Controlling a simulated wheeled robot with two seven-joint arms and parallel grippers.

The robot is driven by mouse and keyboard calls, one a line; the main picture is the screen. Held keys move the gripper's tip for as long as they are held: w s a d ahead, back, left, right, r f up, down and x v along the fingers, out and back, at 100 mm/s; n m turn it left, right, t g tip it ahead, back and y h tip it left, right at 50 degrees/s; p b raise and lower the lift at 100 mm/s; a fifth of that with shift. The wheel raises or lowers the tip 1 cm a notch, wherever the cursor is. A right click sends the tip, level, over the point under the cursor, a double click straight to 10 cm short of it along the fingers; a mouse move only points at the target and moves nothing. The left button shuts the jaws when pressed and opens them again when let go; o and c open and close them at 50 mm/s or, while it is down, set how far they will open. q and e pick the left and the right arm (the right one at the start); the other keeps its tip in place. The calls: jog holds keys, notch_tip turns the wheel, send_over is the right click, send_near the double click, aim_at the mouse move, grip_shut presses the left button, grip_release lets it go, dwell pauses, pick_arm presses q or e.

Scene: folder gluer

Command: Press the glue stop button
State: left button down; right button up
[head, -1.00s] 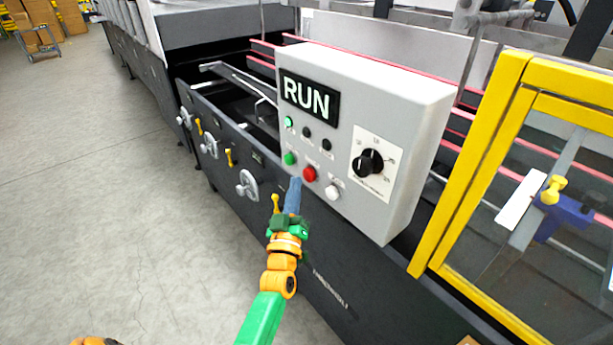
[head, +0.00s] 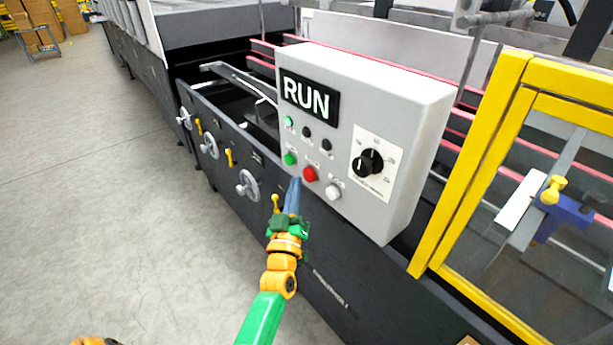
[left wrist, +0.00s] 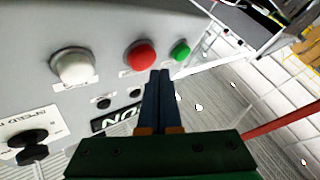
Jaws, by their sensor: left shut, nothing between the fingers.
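The grey control box (head: 390,90) carries a black display reading RUN (head: 309,98). Below it are a green button (head: 290,158), a red button (head: 310,174) and a white button (head: 333,191). My left gripper (head: 294,182) is shut and empty, its blue fingertips just below and left of the red button. In the left wrist view the fingertips (left wrist: 161,74) point toward the red button (left wrist: 141,56), with the white button (left wrist: 75,67) to the left and the green button (left wrist: 180,50) to the right. I cannot tell whether the tips touch the panel. Button labels are too small to read. My right gripper is not seen.
A black rotary knob (head: 368,162) sits right of the buttons. A lit green lamp (head: 289,122) and dark lamps are above them. A yellow guard frame (head: 480,150) stands at right. Handwheels (head: 248,185) line the machine's side.

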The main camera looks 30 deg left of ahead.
pick_arm(q)
jog(key=shift+w+d, duration=0.2)
jog(key=shift+w, duration=0.2)
jog(key=shift+w+d+b, duration=0.2)
jog(key=shift+w+b, duration=0.25)
jog(key=shift+b, duration=0.05)
dwell(0.7)
dwell(0.3)
jog(key=shift+s+a+p, duration=0.35)
jog(key=shift+s+p, duration=0.2)
jog(key=shift+s, duration=0.3)
jog(key=shift+s, duration=0.1)
jog(key=s, duration=0.1)
jog(key=s+a+p, duration=0.1)
jog(key=s, duration=0.1)
jog(key=s+a+p, duration=0.1)
jog(key=shift+s, duration=0.2)
